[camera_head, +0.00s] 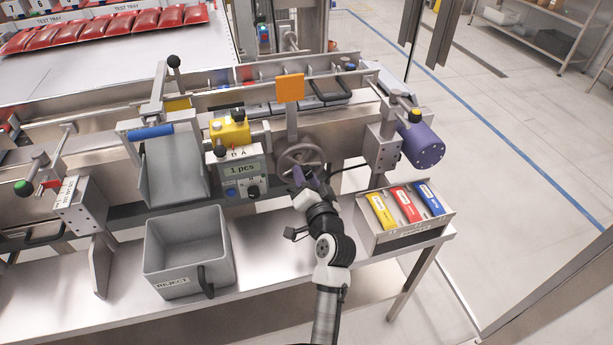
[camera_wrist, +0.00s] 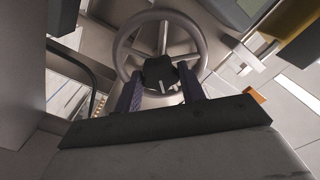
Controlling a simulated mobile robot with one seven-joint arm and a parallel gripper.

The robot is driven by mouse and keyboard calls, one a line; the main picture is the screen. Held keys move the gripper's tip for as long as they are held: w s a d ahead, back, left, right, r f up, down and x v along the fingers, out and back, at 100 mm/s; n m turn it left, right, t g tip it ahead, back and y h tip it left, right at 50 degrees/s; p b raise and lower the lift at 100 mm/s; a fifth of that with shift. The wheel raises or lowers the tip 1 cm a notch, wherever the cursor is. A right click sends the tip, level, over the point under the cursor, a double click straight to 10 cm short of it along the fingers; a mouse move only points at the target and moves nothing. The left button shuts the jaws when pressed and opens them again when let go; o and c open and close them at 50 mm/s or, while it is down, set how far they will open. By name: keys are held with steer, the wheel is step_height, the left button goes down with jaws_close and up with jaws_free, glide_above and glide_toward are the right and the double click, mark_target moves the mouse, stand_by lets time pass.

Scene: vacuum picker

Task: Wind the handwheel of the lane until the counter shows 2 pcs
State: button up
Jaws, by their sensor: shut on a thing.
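The handwheel (camera_head: 301,158) is a grey metal ring on the front of the lane, right of the counter. My gripper (camera_head: 306,178) is at the lower part of the wheel. In the wrist view my gripper's purple fingers (camera_wrist: 163,88) are on either side of the black knob and shut on it. The counter (camera_head: 243,169) reads "1 pcs" on a greenish display, with a black dial below it.
A grey REJECT bin (camera_head: 190,272) stands on the bench left of my arm. A tray (camera_head: 404,236) of yellow, red and blue packs stands to the right. An orange plate (camera_head: 290,88) rises above the wheel. A purple cylinder (camera_head: 423,147) sits further right.

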steer(key=shift+r, duration=0.2)
steer(key=o, duration=1)
steer(key=shift+f, duration=0.1)
steer(key=shift+c, duration=0.2)
steer(key=shift+s+f, duration=0.1)
steer(key=shift+s, duration=0.05)
